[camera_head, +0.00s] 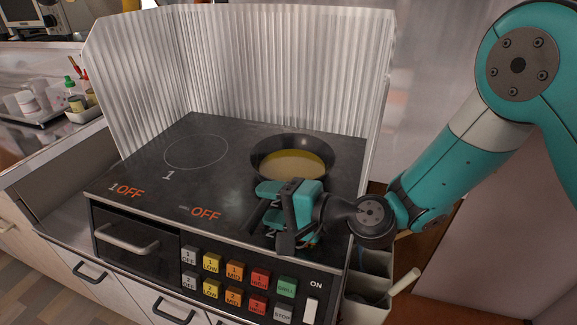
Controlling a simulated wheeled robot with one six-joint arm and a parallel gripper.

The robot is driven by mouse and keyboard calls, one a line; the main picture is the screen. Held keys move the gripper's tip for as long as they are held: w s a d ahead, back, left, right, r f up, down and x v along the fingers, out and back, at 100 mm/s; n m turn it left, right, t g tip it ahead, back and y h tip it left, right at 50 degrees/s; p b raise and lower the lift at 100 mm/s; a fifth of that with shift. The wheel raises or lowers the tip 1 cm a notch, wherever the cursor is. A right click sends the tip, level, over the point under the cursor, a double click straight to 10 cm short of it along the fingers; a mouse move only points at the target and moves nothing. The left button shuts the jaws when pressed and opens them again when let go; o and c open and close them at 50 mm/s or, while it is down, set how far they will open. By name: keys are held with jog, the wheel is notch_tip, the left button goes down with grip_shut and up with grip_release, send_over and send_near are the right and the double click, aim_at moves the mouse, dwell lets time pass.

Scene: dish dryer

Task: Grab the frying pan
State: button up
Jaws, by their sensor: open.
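The dark frying pan (263,149) sits on the right burner of the black cooktop. It holds a yellowish-brown liquid or food. Its handle is mostly hidden behind my gripper, on the near side of the pan. My teal and black gripper (262,207) is at the near edge of the pan, over the front right of the cooktop. Its jaws are open and point left. A dark strip between the jaws may be the handle, but I cannot tell whether they touch it.
A corrugated metal splash guard (240,60) stands behind and beside the cooktop (150,190). Coloured buttons (235,271) and a drawer (135,250) are on the front. A bin with a white stick (403,281) is at the right. The left burner is empty.

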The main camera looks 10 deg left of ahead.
jog(key=shift+w+a+f, duration=0.15)
jog(key=shift+a+f, duration=0.05)
jog(key=shift+a, duration=0.5)
grip_shut()
jog(key=shift+r, duration=0.15)
